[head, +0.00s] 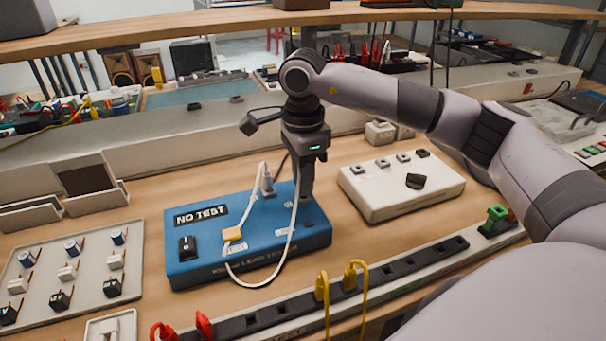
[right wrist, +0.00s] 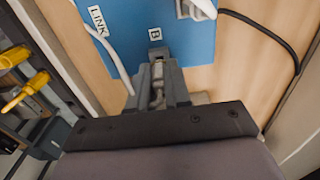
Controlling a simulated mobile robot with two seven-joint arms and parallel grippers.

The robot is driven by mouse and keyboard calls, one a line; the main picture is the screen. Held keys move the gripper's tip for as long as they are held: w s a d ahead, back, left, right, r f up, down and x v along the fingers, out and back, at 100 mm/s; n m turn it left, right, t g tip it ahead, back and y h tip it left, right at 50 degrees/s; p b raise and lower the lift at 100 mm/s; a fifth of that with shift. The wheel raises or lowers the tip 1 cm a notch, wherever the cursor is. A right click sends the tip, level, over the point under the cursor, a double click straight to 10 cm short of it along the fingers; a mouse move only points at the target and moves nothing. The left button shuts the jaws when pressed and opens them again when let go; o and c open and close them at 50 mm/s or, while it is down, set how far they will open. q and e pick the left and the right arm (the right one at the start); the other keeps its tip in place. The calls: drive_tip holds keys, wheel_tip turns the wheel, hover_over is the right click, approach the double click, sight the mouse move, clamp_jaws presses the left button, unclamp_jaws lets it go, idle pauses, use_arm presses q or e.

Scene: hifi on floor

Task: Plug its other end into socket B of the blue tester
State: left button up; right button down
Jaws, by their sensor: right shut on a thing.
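The blue tester (head: 205,262) lies on the bench and bears a "NO TEST" display, a black switch and a yellow piece. A white plug (head: 267,183) stands upright on its top, and part of a white plug also shows in the right wrist view (right wrist: 195,8). My right gripper (head: 306,196) points down over the tester's right part, shut on the cable's end, which the fingers mostly hide. The white cable (head: 291,228) loops over the tester's front edge.
A white box with switches (head: 400,188) stands right of the tester. A black power strip (head: 400,268) with yellow and red plugs runs along the front. A tray of small parts (head: 70,268) lies at left. A shelf edge crosses above.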

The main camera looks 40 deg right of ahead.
drive_tip(key=shift+f+b, duration=0.35)
drive_tip(key=shift+f, duration=0.3)
idle(2.2)
drive_tip(key=c, duration=1)
unclamp_jaws()
wheel_tip(320, 180, up, 7)
drive_tip(key=shift+f, duration=0.1)
wheel_tip(320, 180, up, 5)
drive_tip(key=p, duration=0.4)
drive_tip(key=shift+s, duration=0.1)
